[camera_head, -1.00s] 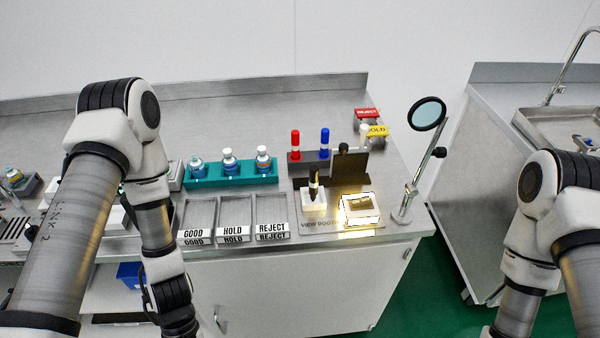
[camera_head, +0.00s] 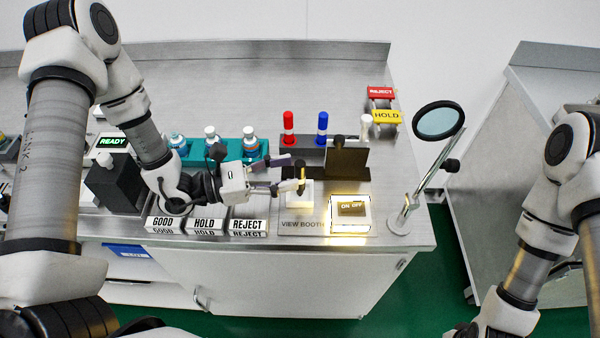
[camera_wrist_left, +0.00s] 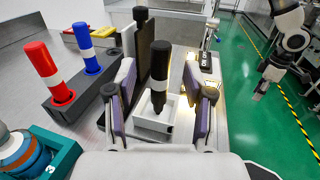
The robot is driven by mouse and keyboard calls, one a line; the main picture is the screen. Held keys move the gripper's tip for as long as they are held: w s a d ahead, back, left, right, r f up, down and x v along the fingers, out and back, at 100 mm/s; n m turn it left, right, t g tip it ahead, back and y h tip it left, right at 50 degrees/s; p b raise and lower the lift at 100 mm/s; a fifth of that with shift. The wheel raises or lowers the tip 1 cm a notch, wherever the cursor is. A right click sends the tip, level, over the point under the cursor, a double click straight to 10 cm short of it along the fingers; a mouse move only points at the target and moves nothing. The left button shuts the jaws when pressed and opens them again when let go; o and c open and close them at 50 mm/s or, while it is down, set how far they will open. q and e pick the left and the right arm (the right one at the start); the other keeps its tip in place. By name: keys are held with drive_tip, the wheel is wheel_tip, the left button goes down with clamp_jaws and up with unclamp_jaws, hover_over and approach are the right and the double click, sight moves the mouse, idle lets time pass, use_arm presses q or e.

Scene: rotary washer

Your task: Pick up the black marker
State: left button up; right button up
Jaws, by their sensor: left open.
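The black marker (camera_head: 301,174) stands upright in a small white holder (camera_head: 306,196) on the view booth plate. In the left wrist view the marker (camera_wrist_left: 160,76) shows between my finger pads, with the white holder (camera_wrist_left: 147,122) around its lower part. My left gripper (camera_head: 291,175) is open and reaches in from the left at the marker's height. In the left wrist view a gap shows on each side of the marker between the fingers (camera_wrist_left: 167,88). My right gripper (camera_wrist_left: 261,88) shows small at the right of that view, far from the marker; its jaws are unclear.
A red marker (camera_head: 288,128) and a blue marker (camera_head: 322,128) stand in a dark rack behind. A dark panel (camera_head: 346,160), a lit ON/OFF box (camera_head: 349,222) and a magnifier (camera_head: 438,121) stand to the right. A teal vial rack (camera_head: 254,152) and GOOD, HOLD and REJECT trays are left.

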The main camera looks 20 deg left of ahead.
sight(301, 169)
use_arm(q)
drive_tip(key=x, duration=0.4)
drive_tip(key=shift+s+p, duration=0.1)
drive_tip(key=shift+p, duration=0.3)
drive_tip(key=shift+a, duration=0.1)
drive_tip(key=shift+c, duration=0.7)
drive_tip(key=shift+f, duration=0.1)
drive_tip(key=c, duration=0.8)
drive_tip(key=shift+c, duration=0.2)
drive_tip(key=shift+r, duration=0.2)
